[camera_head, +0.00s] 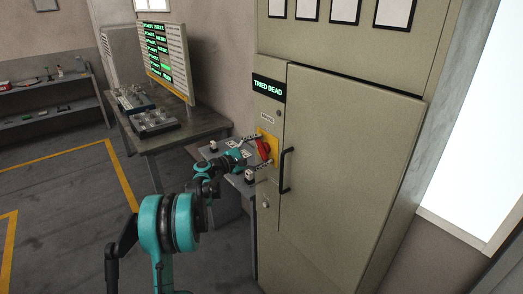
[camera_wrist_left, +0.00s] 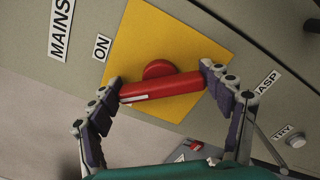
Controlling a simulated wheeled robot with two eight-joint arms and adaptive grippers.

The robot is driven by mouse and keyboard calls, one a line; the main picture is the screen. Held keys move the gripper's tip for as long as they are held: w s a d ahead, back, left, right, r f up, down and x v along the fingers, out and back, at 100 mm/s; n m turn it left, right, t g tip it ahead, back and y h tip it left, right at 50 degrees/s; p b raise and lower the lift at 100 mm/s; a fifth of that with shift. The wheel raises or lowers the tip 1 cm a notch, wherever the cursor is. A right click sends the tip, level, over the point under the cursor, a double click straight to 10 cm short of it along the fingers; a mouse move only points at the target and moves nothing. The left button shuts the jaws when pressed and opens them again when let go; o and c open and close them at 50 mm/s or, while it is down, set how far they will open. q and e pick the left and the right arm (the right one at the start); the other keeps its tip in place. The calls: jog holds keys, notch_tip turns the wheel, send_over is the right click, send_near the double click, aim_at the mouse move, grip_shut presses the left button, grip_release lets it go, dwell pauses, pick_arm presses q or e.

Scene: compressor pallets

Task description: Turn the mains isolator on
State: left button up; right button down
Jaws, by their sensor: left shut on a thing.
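The mains isolator is a red handle (camera_head: 263,148) on a yellow plate (camera_head: 272,143) on the front of the beige cabinet. In the left wrist view the handle (camera_wrist_left: 162,86) lies across the yellow plate (camera_wrist_left: 150,40), slightly tilted, with a white mark near its left end. A "MAINS" label (camera_wrist_left: 61,28) and an "ON" label (camera_wrist_left: 102,47) are left of the plate. My left gripper (camera_wrist_left: 160,90) is shut on the handle, with one finger at each end; it also shows in the head view (camera_head: 254,151). My right gripper is out of view.
The cabinet (camera_head: 340,180) has a black door handle (camera_head: 286,170) just right of the isolator and a "TRIED DEAD" sign (camera_head: 268,87) above. A control bench (camera_head: 180,140) with a status board (camera_head: 165,60) stands to the left. Floor at left is open.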

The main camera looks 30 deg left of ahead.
pick_arm(q)
jog(key=m, duration=0.4)
jog(key=shift+m, duration=0.3)
jog(key=shift+f+m, duration=0.1)
jog(key=shift+m, duration=1.7)
jog(key=o, duration=1.2)
jog(key=shift+d, duration=0.1)
jog(key=shift+c, duration=0.2)
jog(key=shift+s, duration=0.1)
jog(key=v, duration=1.2)
jog(key=shift+f, duration=0.1)
